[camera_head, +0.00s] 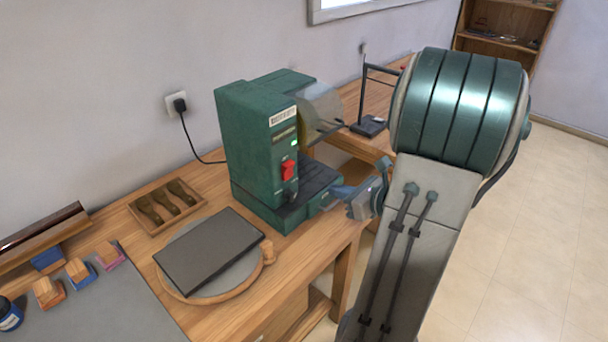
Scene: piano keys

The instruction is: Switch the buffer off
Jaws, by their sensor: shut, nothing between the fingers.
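The buffer (256,150) is a dark green machine on the wooden bench, with a clear guard at its right side. A red switch (288,170) sits on its front panel, and a small green light (294,143) shows above the switch. My gripper (330,200) is shut and empty, just right of the buffer's lower front, below and to the right of the red switch. It appears apart from the switch. Its fingertips are small here, and I cannot tell whether they touch the buffer's base.
A black cord runs from the buffer to a wall outlet (177,104). A dark slab (209,251) lies on a round board in front of the buffer. A wooden tray (166,206) stands to the left. A black stand (369,126) is behind my arm. Open floor lies right.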

